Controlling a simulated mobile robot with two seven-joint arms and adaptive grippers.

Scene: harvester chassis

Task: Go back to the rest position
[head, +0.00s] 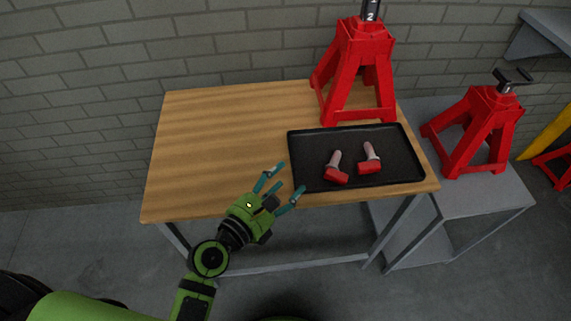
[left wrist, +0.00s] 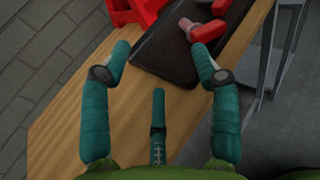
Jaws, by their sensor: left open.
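My left gripper (head: 284,184) is open and empty. In the head view it is at the front edge of the wooden table (head: 215,140), just left of the black tray's near left corner. In the left wrist view its teal fingers (left wrist: 160,75) are spread, with wood and part of the tray (left wrist: 165,55) beyond them. The black tray (head: 305,160) lies on the right part of the table. In it are two red-and-grey parts, a left one (head: 336,172) and a right one (head: 370,162), apart from each other. My right gripper is not in view.
A red jack stand (head: 357,75) stands on the table behind the tray. Another red stand (head: 478,128) is on a lower grey table (head: 480,200) to the right. A brick wall (head: 210,50) runs behind. The left part of the wooden table is clear.

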